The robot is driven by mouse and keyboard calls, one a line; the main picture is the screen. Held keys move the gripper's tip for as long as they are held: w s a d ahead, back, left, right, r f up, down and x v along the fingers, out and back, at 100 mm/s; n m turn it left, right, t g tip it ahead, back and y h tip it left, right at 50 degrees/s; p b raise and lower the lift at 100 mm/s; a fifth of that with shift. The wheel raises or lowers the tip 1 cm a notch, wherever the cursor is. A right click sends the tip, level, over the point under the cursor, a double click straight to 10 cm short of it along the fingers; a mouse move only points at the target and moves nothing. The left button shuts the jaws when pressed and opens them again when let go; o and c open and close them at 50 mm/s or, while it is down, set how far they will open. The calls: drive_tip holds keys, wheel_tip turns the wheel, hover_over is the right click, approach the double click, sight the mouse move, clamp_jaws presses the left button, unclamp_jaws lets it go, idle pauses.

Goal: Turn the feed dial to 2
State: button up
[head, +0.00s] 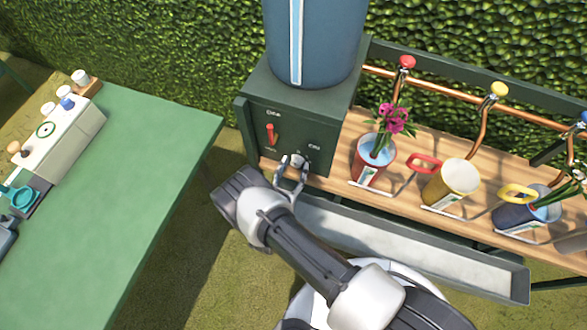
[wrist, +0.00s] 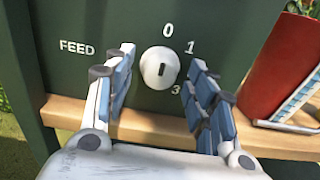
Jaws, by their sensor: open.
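The feed dial (wrist: 160,68) is a round white knob with a dark slot, on a dark green panel (wrist: 95,25). The word FEED is left of it. The numbers 0, 1 and 3 show above and to its right; a 2 is not visible, and the right finger covers part of that side. The slot stands roughly upright; which end points is unclear. My gripper (head: 293,168) is open, with one finger on each side of the dial (head: 299,159). Gaps show between the fingers and the knob in the wrist view.
A red lever (head: 270,134) is on the same panel, up and left of the dial. A blue tank (head: 315,45) stands above. A wooden shelf (head: 408,153) to the right holds red, yellow and blue pots under taps. A grey trough (head: 400,245) runs below. A green table (head: 130,190) is left.

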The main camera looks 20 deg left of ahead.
drive_tip(key=shift+c, duration=0.5)
drive_tip(key=c, duration=1)
drive_tip(key=shift+m, duration=0.4)
drive_tip(key=m+b, duration=0.1)
drive_tip(key=m, duration=0.2)
drive_tip(key=shift+m, duration=0.4)
drive_tip(key=m, duration=0.4)
drive_tip(key=shift+m, duration=0.3)
drive_tip(key=m, duration=0.8)
drive_tip(key=shift+m, duration=0.5)
